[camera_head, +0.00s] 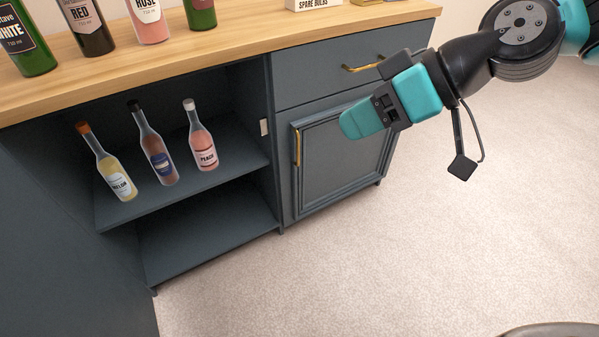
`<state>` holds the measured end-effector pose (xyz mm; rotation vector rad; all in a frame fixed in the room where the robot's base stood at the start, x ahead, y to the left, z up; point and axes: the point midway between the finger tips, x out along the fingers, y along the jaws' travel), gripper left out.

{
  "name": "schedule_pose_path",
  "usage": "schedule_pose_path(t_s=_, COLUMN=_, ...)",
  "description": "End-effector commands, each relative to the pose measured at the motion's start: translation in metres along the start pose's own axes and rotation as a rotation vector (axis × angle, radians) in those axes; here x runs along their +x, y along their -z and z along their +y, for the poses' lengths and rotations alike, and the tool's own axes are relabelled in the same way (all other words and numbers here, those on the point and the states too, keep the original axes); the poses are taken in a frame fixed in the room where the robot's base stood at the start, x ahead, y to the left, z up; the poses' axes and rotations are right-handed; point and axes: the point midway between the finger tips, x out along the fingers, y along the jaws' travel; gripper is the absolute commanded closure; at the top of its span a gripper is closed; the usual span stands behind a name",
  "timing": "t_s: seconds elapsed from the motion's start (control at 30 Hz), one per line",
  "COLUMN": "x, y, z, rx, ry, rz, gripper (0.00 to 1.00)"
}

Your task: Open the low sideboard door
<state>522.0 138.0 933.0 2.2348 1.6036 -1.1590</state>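The low sideboard (262,62) is dark blue-grey with a light wooden top. Its lower right door (340,165) has a framed panel and looks shut. A vertical brass handle (297,148) sits near the door's upper left edge. My gripper (362,118) is in front of the door's upper part, to the right of the handle and apart from it in the picture. Its teal end points left and down. I cannot tell whether its fingers are open or shut, and I see nothing held. It hides part of the door's top edge.
A drawer (330,75) with a brass handle (365,67) is above the door. The open left bay holds three bottles on a shelf (235,165). Bottles and a white box (313,4) stand on top. The carpet (420,255) before the door is clear.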

Motion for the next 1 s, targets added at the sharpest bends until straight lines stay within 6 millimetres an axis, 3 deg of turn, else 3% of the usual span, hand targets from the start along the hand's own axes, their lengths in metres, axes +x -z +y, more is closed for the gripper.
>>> schedule_pose_path(t_s=0.03, x=0.039, y=-0.021, z=0.025, rx=-0.022, ry=0.010, rz=0.056, gripper=0.64)
schedule_pose_path(t_s=0.1, x=0.069, y=-0.027, z=0.049, rx=-0.066, ry=0.014, rz=0.147, gripper=0.64)
schedule_pose_path(t_s=0.27, x=0.132, y=-0.046, z=0.110, rx=-0.140, ry=-0.021, rz=0.356, gripper=0.64)
schedule_pose_path(t_s=0.5, x=0.214, y=-0.098, z=0.211, rx=-0.180, ry=-0.180, rz=0.629, gripper=0.64)
schedule_pose_path(t_s=0.6, x=0.238, y=-0.122, z=0.248, rx=-0.178, ry=-0.264, rz=0.708, gripper=0.64)
schedule_pose_path(t_s=0.73, x=0.257, y=-0.147, z=0.283, rx=-0.168, ry=-0.358, rz=0.770, gripper=0.64)
schedule_pose_path(t_s=0.87, x=0.264, y=-0.159, z=0.301, rx=-0.161, ry=-0.414, rz=0.798, gripper=0.64)
schedule_pose_path(t_s=1.0, x=0.269, y=-0.155, z=0.307, rx=-0.163, ry=-0.430, rz=0.805, gripper=0.64)
